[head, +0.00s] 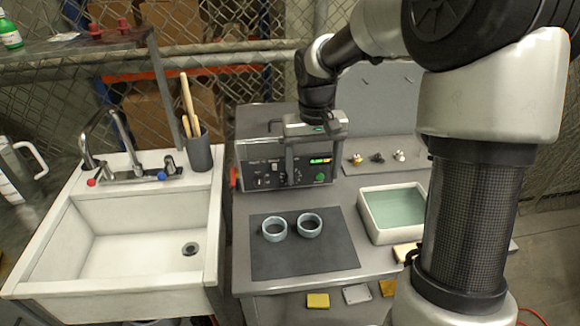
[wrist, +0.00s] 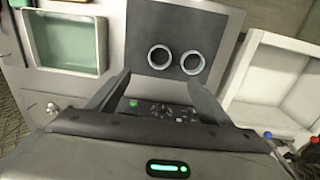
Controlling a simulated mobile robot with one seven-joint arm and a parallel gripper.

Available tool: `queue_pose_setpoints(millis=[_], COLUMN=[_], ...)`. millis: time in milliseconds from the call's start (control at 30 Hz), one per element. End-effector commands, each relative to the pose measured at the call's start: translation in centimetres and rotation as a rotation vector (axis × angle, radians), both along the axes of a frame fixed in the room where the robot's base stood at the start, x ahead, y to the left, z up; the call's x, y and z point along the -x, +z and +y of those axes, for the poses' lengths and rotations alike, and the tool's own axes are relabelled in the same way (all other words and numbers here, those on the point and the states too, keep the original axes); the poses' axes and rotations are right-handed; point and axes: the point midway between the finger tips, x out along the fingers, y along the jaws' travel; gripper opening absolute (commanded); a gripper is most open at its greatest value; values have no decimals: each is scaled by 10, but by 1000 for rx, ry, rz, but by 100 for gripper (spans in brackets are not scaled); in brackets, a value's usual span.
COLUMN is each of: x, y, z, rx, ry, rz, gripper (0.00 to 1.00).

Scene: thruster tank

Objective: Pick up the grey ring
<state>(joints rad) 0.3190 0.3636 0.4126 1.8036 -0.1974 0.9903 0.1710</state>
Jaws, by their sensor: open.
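Two small round open rings stand side by side on a dark mat (head: 262,262). The left ring (head: 274,236) and the right ring (head: 309,233) both look pale blue-grey, and I cannot tell by colour which is the grey one. Both show in the wrist view, one near the middle (wrist: 159,68) and one to its right (wrist: 193,75). My gripper (head: 292,165) is in front of the control box, behind and above the rings. In the wrist view its fingers (wrist: 158,80) are spread apart with nothing held, short of the rings.
A control box (head: 262,175) stands behind the mat. A white tank of greenish liquid (head: 364,213) is to the right, with small metal parts (head: 377,158) behind it. A white sink (head: 75,285) is to the left, with a grey cup of sticks (head: 199,153). The mat around the rings is clear.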

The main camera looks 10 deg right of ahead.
Motion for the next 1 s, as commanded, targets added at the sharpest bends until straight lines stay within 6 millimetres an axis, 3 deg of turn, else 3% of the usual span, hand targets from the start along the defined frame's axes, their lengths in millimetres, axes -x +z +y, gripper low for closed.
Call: queue_pose_setpoints(millis=[267,600,1000], x=[-9,-8,-7], y=[-41,-114,-152], z=[0,1,-1], rx=[-22,-22,-21], ry=[-5,-4,-4], rz=[27,27,25], gripper=[74,74,74])
